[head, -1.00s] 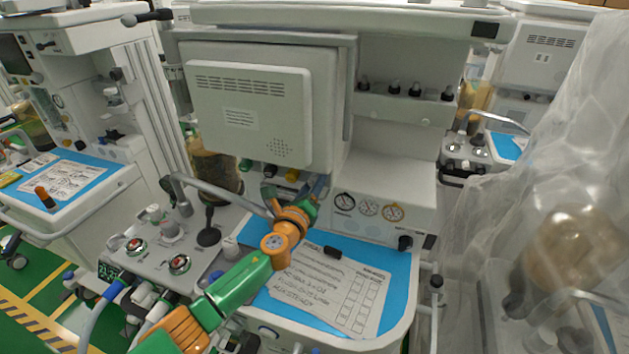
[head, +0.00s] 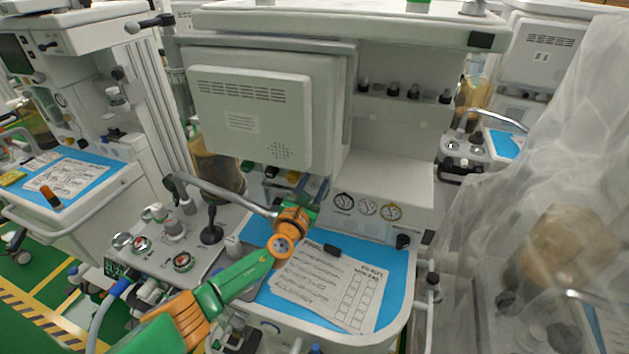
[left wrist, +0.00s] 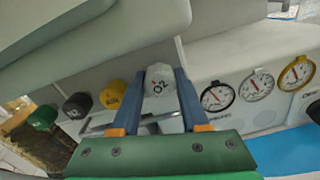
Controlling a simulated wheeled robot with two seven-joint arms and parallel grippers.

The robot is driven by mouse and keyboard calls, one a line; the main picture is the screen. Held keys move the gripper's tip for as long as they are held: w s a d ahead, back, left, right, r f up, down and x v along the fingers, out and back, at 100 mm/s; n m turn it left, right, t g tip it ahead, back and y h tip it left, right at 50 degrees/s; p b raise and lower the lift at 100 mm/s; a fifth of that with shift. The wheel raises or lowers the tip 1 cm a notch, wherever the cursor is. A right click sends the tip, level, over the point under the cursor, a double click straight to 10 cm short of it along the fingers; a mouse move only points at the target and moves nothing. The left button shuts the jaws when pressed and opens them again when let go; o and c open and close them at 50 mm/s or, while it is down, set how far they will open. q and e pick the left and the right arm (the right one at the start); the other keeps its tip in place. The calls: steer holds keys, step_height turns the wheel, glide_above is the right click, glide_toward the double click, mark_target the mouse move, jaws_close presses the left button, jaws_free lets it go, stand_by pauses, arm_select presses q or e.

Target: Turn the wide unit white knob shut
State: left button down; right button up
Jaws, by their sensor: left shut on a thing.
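The white knob (left wrist: 159,80), marked O2, is at the right end of a row of knobs under the wide unit's screen. In the left wrist view it sits between the two blue-grey fingers of my left gripper (left wrist: 160,88), which is shut on it. In the head view my left gripper (head: 319,190) reaches under the lower right of the screen, and its fingers hide the white knob. How far the knob is turned cannot be told. My right gripper is in neither view.
A yellow knob (left wrist: 112,95), a black knob (left wrist: 78,105) and a green knob (left wrist: 42,117) stand left of the white one. Three gauges (head: 367,207) are at its right. A grey bent tube (head: 225,194) runs close by my wrist. Clear plastic sheeting (head: 540,170) hangs at right.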

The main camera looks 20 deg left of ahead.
arm_select(q)
steer(key=m+p, duration=0.1)
steer(key=m, duration=0.4)
steer(key=shift+m+p, duration=0.3)
steer(key=shift+m, duration=0.1)
steer(key=shift+f+m, duration=0.1)
steer(key=shift+m, duration=0.2)
steer(key=shift+c, duration=2)
jaws_free()
steer(key=shift+s, duration=0.1)
